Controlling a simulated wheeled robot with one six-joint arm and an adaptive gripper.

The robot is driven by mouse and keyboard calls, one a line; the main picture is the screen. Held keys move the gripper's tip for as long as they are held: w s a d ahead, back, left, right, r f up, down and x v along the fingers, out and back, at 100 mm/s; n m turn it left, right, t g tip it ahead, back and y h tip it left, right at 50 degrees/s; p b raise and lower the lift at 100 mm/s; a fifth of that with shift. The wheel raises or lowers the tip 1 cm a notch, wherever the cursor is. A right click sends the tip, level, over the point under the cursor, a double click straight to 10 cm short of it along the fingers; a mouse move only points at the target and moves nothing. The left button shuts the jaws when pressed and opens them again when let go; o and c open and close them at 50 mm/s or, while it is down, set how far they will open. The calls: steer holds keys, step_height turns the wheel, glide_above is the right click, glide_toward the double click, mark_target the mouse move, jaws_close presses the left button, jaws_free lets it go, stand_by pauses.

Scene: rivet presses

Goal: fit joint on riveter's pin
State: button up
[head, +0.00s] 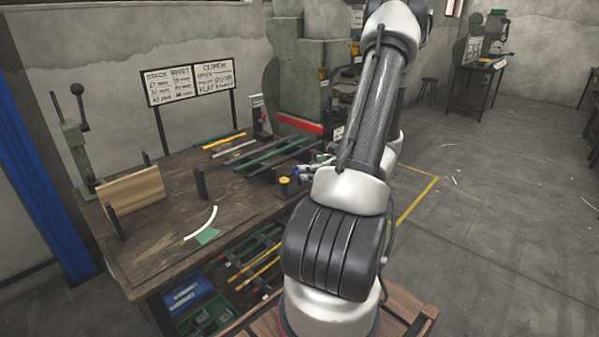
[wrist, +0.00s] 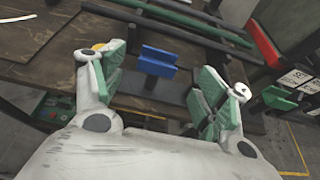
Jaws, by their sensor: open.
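My gripper (wrist: 165,78) is open in the wrist view, its green-padded fingers spread wide. A blue block (wrist: 158,61) with a grooved shape shows between the fingertips, close to the table's edge. The pads appear apart from it on both sides. I cannot tell whether this block is the joint. In the head view my arm hides most of the gripper. A large green press (head: 305,70) with a red bar (head: 299,123) stands behind the table, probably the riveter; its red bar also shows in the wrist view (wrist: 265,45). I cannot make out its pin.
The wooden workbench (head: 150,240) carries dark bars, a wooden block (head: 133,190), a white curved strip (head: 205,224) and a yellow-topped post (head: 284,182). A lever tool (head: 75,130) stands at its left. Bins (head: 187,292) sit below. Open floor (head: 500,200) lies right.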

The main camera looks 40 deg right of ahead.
steer(key=x, duration=0.5)
steer(key=shift+a, duration=0.1)
steer(key=shift+c, duration=0.2)
steer(key=c, duration=1)
steer(key=shift+o, duration=0.2)
steer(key=shift+r, duration=0.1)
